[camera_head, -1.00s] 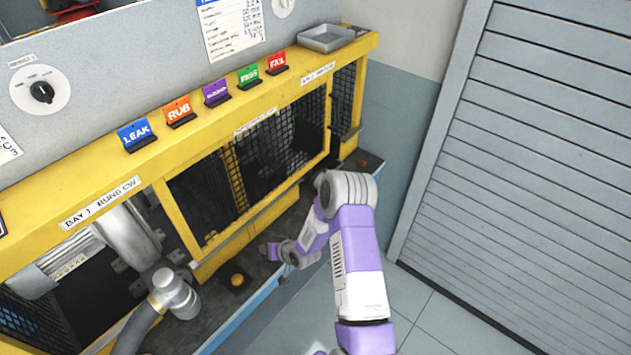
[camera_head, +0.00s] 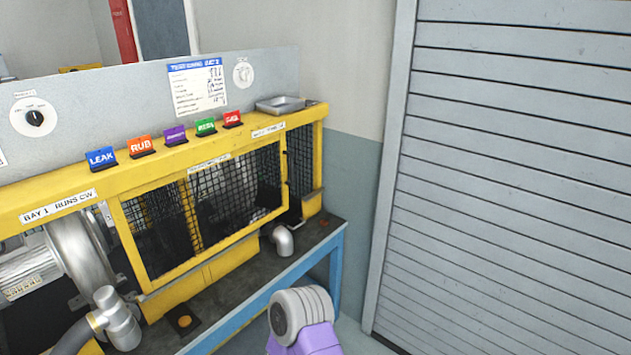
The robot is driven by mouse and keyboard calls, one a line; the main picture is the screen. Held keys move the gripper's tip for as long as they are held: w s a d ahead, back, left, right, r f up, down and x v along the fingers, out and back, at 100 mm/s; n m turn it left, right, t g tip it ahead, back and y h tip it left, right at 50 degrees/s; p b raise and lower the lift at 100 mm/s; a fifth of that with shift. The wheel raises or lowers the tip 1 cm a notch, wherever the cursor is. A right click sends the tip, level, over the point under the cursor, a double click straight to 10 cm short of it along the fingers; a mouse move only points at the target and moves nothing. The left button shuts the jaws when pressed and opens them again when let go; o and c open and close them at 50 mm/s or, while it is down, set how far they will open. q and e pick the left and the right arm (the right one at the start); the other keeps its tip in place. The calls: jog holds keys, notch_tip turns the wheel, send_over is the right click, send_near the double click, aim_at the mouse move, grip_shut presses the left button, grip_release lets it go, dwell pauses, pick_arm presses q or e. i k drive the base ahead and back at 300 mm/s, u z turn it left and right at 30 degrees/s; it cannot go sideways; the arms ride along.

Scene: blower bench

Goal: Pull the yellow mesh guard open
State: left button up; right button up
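The yellow-framed mesh guard (camera_head: 215,258) spans the front of the middle bay, with black mesh behind its yellow bars. Its lower bar runs above a yellow panel, and its frame lies close to the bench front; I cannot tell whether it stands slightly ajar. A rounded grey and purple link of one of my arms shows at the bottom middle, below and right of the guard and apart from it. Neither gripper is in view.
A silver blower (camera_head: 82,250) with a pipe sits in the left bay. A grey elbow pipe (camera_head: 284,241) stands at the bench's right end. Coloured tags, including a red one (camera_head: 232,118), and a grey tray (camera_head: 281,105) sit on top. A grey shutter (camera_head: 500,180) rises at right.

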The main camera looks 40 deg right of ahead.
aim_at(113, 204)
jog(key=u, duration=1.5)
jog(key=k, duration=0.1)
jog(key=z, duration=2.35)
jog(key=i, duration=0.85)
jog(key=u, duration=0.15)
